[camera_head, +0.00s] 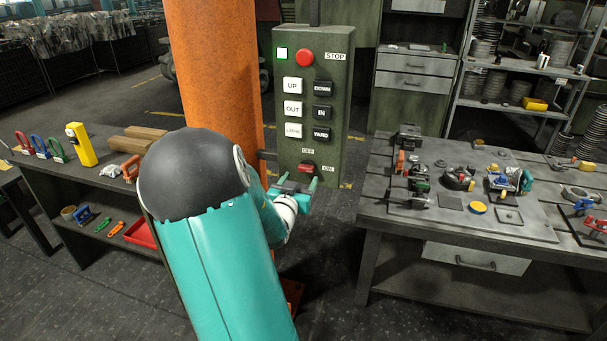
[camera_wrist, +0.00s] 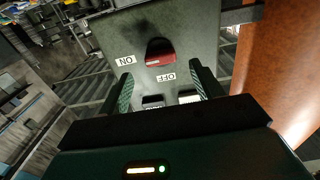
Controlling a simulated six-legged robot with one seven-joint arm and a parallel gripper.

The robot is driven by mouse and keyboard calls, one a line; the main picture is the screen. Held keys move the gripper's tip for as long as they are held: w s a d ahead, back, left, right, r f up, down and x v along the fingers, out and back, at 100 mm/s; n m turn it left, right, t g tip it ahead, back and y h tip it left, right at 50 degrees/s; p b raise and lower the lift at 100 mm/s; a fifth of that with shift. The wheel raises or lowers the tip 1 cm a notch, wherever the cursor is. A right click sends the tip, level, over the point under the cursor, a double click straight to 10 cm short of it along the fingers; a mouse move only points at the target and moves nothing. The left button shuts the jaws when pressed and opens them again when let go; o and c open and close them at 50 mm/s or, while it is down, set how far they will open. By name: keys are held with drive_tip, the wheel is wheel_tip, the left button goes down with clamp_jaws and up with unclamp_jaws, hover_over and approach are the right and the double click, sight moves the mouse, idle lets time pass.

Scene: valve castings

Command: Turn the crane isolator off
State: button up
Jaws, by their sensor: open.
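The crane isolator is a red switch handle (camera_head: 307,168) low on the front of a green control box (camera_head: 312,135). The OFF label sits above it and the ON label to its right in the head view. In the wrist view the handle (camera_wrist: 160,52) is seen from the other way up, beyond the fingertips.
The box also bears a lit green lamp (camera_head: 282,54), a red STOP button (camera_head: 304,57) and several push buttons above the isolator. An orange column (camera_head: 220,70) stands close at left. A workbench (camera_head: 375,205) with parts stands right, a shelf bench (camera_head: 45,177) left.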

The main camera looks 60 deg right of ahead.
sight(305, 171)
drive_tip(key=shift+w+d, duration=0.2)
drive_tip(key=shift+d, duration=0.9)
drive_tip(key=shift+w+d, duration=0.15)
drive_tip(key=shift+d, duration=0.9)
drive_tip(key=c, duration=1)
